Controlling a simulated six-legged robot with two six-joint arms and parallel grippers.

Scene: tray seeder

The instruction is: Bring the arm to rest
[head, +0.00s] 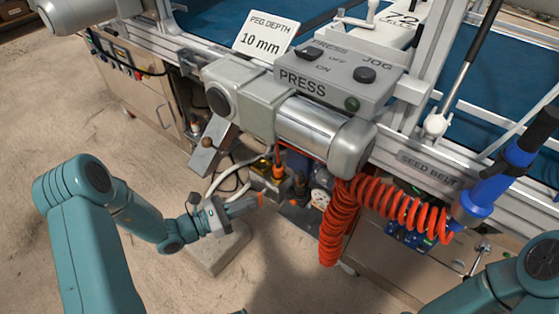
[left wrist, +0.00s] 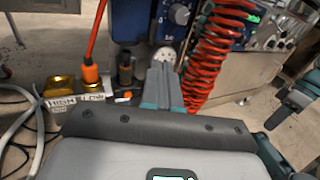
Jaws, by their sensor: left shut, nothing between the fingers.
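My left arm comes in from the left in the head view, bent at the elbow. Its left gripper (head: 261,199) points right, in front of the lower part of the machine, and is shut and empty. In the left wrist view the closed fingers of the left gripper (left wrist: 163,68) point away from the camera, with nothing between them. Only a teal part of my right arm shows at the lower right corner of the head view; its gripper is out of the picture.
The press unit (head: 285,110) overhangs beyond the left gripper. An orange coiled hose (head: 338,225) hangs to its right, with a blue-handled tool (head: 490,190) farther right. Loose cables (head: 222,180) lie behind the gripper. Open concrete floor (head: 60,130) lies at left.

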